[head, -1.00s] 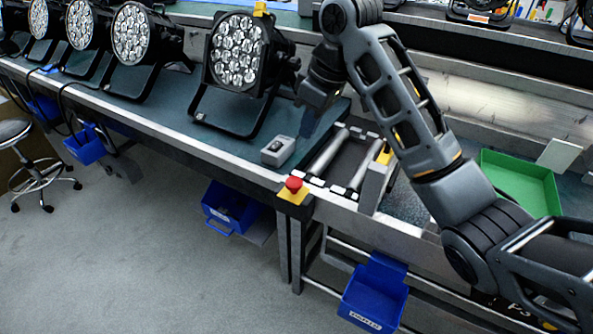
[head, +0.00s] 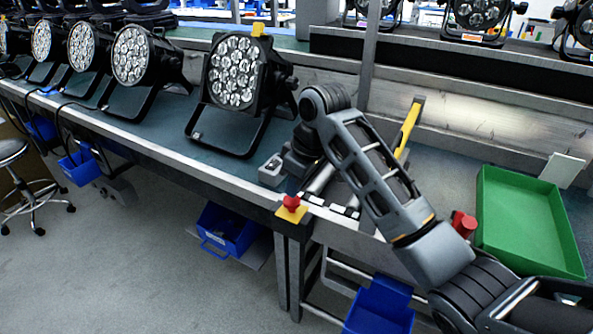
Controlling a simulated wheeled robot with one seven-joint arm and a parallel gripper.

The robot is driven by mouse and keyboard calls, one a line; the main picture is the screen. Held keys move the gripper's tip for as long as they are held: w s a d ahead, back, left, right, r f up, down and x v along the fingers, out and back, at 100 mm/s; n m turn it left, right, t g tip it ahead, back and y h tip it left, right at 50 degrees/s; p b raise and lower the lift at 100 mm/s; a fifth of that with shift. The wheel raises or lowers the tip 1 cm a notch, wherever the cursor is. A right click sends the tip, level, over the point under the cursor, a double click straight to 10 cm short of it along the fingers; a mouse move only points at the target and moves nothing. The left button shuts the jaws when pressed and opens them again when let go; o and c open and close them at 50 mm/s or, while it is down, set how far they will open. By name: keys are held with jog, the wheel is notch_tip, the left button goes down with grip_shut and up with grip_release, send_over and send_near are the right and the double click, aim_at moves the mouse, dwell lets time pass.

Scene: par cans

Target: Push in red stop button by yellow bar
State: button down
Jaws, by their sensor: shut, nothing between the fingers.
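The red stop button (head: 291,202) sits on a yellow plate (head: 291,214) at the front corner of the workbench. My gripper (head: 292,187) is shut and empty, pointing down, with its tips right over the button. The tips hide part of the button's top. I cannot tell whether they touch it or whether it is pressed in. A yellow bar (head: 409,127) stands slanted to the right, behind my arm, which hides its lower end.
A grey box (head: 271,170) lies just left of my gripper. A large par can (head: 235,72) stands behind it. Rollers (head: 321,178) lie to the right. A red cylindrical thing (head: 463,223) and a green tray (head: 525,222) are farther right, beyond my arm.

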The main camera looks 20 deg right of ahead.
aim_at(294, 200)
jog(key=shift+f, duration=0.55)
jog(key=shift+s+f, duration=0.2)
jog(key=shift+f, duration=1.15)
jog(key=r+p, duration=0.5)
jog(key=shift+w+r, duration=0.15)
jog(key=shift+w, duration=0.05)
jog(key=v, duration=1)
